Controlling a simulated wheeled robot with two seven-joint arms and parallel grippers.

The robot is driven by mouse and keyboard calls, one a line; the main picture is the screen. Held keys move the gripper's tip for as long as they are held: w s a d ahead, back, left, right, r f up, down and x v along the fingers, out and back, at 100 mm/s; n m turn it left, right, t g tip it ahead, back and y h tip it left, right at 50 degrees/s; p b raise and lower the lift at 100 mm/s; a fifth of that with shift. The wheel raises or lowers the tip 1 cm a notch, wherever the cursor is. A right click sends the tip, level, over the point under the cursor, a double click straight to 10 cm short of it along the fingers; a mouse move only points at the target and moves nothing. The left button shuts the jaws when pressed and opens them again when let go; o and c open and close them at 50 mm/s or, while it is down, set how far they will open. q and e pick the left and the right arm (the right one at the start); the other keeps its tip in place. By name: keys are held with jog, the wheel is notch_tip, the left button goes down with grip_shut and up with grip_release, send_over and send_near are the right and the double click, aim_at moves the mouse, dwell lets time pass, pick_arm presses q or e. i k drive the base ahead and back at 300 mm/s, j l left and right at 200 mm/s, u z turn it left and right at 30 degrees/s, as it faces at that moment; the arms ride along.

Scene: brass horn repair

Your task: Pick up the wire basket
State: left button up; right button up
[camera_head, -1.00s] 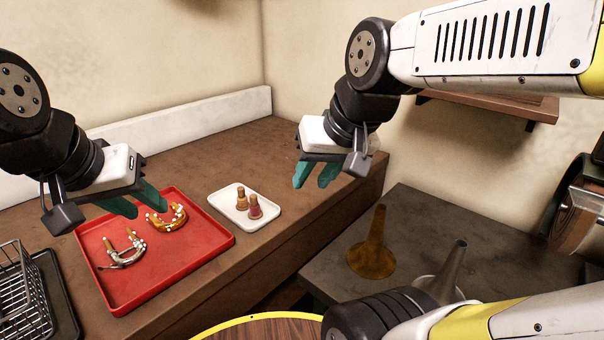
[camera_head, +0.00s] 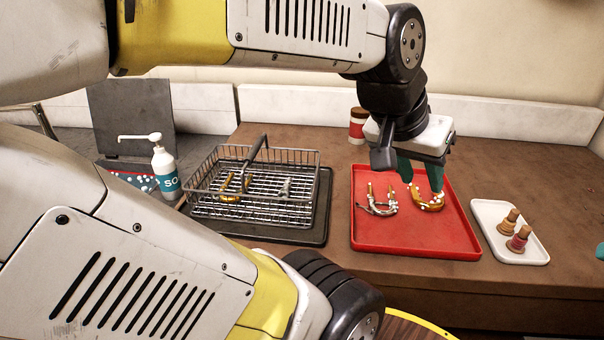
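The wire basket (camera_head: 307,160) stands on a dark tray (camera_head: 322,205) left of centre, with its dark handle raised. Inside it lie a gold curved tube (camera_head: 232,187) and a small silver part (camera_head: 284,188). My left gripper (camera_head: 422,180) is to the right of the basket, over the red tray (camera_head: 405,238). Its teal fingers point down, apart, with nothing seen between them. They are close to a gold curved tube (camera_head: 428,203); I cannot tell if they touch it. A silver curved tube (camera_head: 381,208) lies beside it. Only a teal sliver of my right gripper (camera_head: 600,252) shows at the right edge.
A white soap bottle (camera_head: 165,168) stands left of the basket, near a dark upright panel (camera_head: 133,118). A red-and-white jar (camera_head: 357,125) is behind the red tray. A white tray (camera_head: 486,212) with two spools (camera_head: 510,221) is at right. My arm link covers the lower left.

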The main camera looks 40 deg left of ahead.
aim_at(252, 155)
jog(key=u, duration=2.05)
